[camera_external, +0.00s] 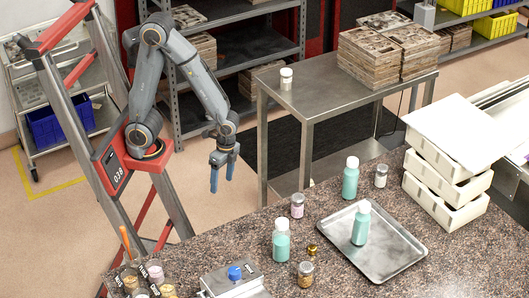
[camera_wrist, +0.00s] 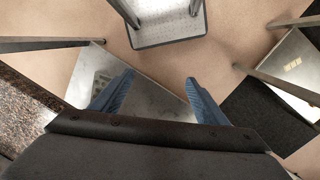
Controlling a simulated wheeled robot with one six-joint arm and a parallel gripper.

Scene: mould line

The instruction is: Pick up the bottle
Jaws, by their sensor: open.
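Several bottles stand on the speckled counter in the external view. A teal bottle with a white cap (camera_external: 361,226) stands upright on a metal tray (camera_external: 398,262). A second teal bottle (camera_external: 350,180) stands behind the tray, and a third, partly clear one (camera_external: 281,242) stands left of it. My gripper (camera_external: 222,178) points down, open and empty, in the air left of the counter and apart from every bottle. In the wrist view its blue fingers (camera_wrist: 157,90) are spread with nothing between them; no bottle shows there.
Small jars (camera_external: 297,206) and a brown jar (camera_external: 305,274) stand near the bottles. White stacked trays (camera_external: 447,185) are at the counter's right. A metal table (camera_external: 318,100) with a small white-capped jar (camera_external: 286,78) stands behind. A box with a blue knob (camera_external: 233,282) is at the front.

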